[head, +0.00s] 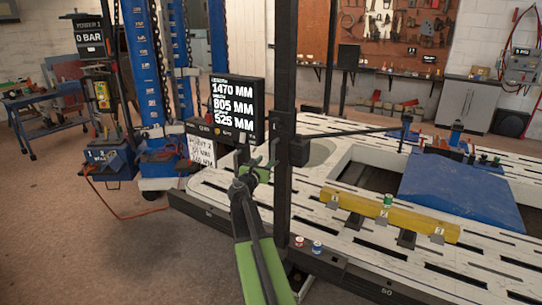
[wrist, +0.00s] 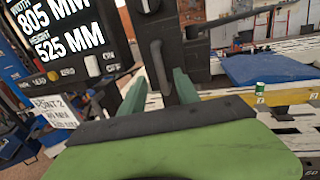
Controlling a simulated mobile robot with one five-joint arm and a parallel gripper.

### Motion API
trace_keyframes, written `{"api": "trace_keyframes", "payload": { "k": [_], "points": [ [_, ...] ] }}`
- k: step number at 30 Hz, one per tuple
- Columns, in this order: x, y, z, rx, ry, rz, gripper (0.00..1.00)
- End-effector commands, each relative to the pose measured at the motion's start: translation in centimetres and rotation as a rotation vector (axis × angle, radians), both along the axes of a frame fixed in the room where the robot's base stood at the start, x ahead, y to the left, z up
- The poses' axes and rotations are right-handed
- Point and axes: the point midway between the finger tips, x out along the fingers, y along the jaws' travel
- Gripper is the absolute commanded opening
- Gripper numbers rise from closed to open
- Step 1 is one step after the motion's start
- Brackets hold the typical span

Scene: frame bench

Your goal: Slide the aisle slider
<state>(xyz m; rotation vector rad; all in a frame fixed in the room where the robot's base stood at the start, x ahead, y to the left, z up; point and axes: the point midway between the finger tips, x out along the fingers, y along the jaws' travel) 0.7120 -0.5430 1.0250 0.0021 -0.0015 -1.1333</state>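A dark block (head: 291,151) rides on a black vertical post at the near edge of the bench; it looks like the aisle slider. In the wrist view the block (wrist: 185,40) carries an upright bar handle (wrist: 159,65). My gripper (head: 257,168) is just left of the block in the head view. In the wrist view my gripper (wrist: 158,88) has its two green fingers apart, one on each side of the handle's lower end as seen. I cannot tell whether the handle is between the fingers or beyond them. No finger visibly touches it.
A display (head: 232,103) reading 1470, 805 and 525 MM stands close left of the post. A thin dark arm (head: 345,131) reaches right from the block over the white slotted bench (head: 240,190). A yellow beam (head: 400,217) and blue panel (head: 460,190) lie on the bench.

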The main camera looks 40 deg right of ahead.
Motion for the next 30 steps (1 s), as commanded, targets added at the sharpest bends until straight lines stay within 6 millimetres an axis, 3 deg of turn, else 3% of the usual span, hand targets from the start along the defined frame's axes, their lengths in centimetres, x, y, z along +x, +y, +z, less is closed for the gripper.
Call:
{"api": "trace_keyframes", "payload": {
  "k": [3,9,27,30],
  "points": [
    [-1.7,3.2,0.0,0.0,0.0,0.002,0.38],
    [-2.9,6.2,0.0,0.0,0.0,0.001,0.38],
    [-3.1,7.0,0.0,0.0,0.0,0.002,0.38],
    [-2.3,8.0,0.5,0.0,0.0,0.018,0.38]
  ]
}}
